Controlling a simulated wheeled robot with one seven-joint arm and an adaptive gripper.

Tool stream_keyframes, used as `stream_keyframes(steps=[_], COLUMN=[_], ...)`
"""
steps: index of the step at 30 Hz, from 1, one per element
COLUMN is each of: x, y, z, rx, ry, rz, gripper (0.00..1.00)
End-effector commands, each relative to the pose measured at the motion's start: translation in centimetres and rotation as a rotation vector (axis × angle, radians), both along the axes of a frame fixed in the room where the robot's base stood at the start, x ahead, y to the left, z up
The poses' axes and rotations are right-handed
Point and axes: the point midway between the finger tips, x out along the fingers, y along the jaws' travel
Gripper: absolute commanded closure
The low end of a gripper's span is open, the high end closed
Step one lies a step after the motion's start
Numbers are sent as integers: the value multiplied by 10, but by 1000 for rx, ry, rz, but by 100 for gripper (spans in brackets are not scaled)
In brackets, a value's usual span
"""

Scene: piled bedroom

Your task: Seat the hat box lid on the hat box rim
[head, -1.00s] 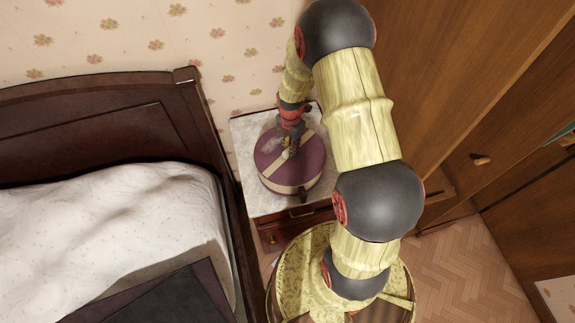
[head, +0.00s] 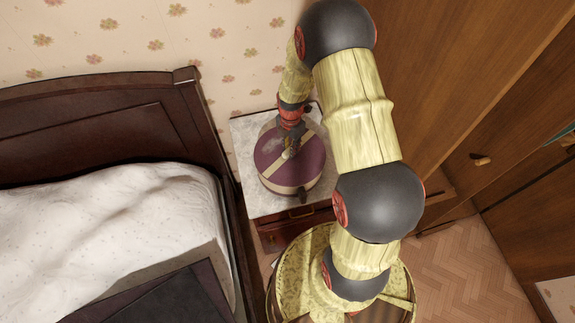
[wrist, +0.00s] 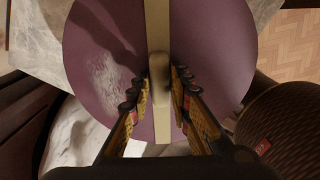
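The hat box lid (head: 306,163) is a round purple disc with a cream band across its top. It sits over the cream-sided hat box (head: 280,185) on the nightstand, and the two look roughly lined up. I cannot tell whether the lid is fully down on the rim. My gripper (wrist: 160,75) points down at the lid's middle, its fingertips drawn in close on both sides of a small cream knob on the band. The lid (wrist: 215,50) fills much of the wrist view and hides the box. My gripper partly covers the lid in the head view.
The marble-topped nightstand (head: 247,140) stands between the bed (head: 110,230) and the wooden wardrobe (head: 470,110). The papered wall is close behind it. Some bare marble shows left of the box. Herringbone floor (head: 460,265) is clear at lower right.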

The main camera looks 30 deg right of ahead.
Motion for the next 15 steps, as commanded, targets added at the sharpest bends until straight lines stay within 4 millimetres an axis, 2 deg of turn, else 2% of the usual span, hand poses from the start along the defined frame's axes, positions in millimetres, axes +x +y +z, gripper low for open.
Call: stream_keyframes(steps=[4,15], x=[0,0], y=[0,0], z=[0,0], rx=[0,0], ry=[0,0], rz=[0,0], gripper=[70,70])
